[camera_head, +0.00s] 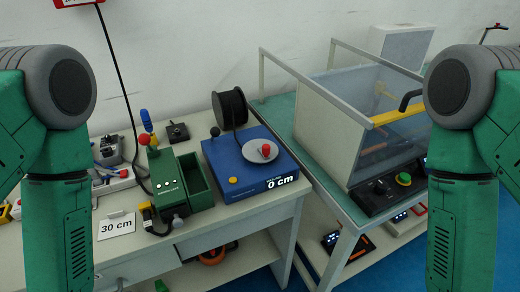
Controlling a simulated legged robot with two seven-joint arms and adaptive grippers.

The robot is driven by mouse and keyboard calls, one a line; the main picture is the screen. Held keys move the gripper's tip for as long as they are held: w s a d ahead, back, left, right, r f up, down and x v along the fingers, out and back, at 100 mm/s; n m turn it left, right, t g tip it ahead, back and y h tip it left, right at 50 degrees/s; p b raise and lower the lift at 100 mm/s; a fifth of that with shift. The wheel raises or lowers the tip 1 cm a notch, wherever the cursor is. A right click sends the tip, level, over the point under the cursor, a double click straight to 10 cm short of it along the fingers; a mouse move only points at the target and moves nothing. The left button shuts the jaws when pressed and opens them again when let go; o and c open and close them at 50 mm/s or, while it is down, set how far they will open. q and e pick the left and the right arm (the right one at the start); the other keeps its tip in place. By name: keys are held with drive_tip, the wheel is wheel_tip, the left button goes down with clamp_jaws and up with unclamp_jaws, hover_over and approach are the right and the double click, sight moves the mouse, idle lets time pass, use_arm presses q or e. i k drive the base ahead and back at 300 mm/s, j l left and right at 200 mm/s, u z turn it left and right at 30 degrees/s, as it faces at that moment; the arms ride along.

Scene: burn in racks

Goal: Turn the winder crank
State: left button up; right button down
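The winder is a blue box (236,178) on the right part of the white table. Its display reads "0 cm". A dark ball knob (215,131) and a yellow button (233,180) are also on the box. My two green arms hang at the left and right picture edges, apart from the winder. Neither gripper shows in the frame.
A green machine (172,181) with an open bin stands left of the winder. A card reading "30 cm" (117,226) is at the table front. To the right, a clear-covered box (372,120) stands on another table. A gap separates the tables.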

sight(257, 151)
drive_tip(key=i+l, duration=0.1)
drive_tip(key=l, duration=0.35)
drive_tip(key=i+l+z, duration=0.15)
drive_tip(key=l, duration=0.3)
drive_tip(key=i+l, duration=0.1)
drive_tip(key=l, duration=0.35)
drive_tip(key=k+z, duration=0.05)
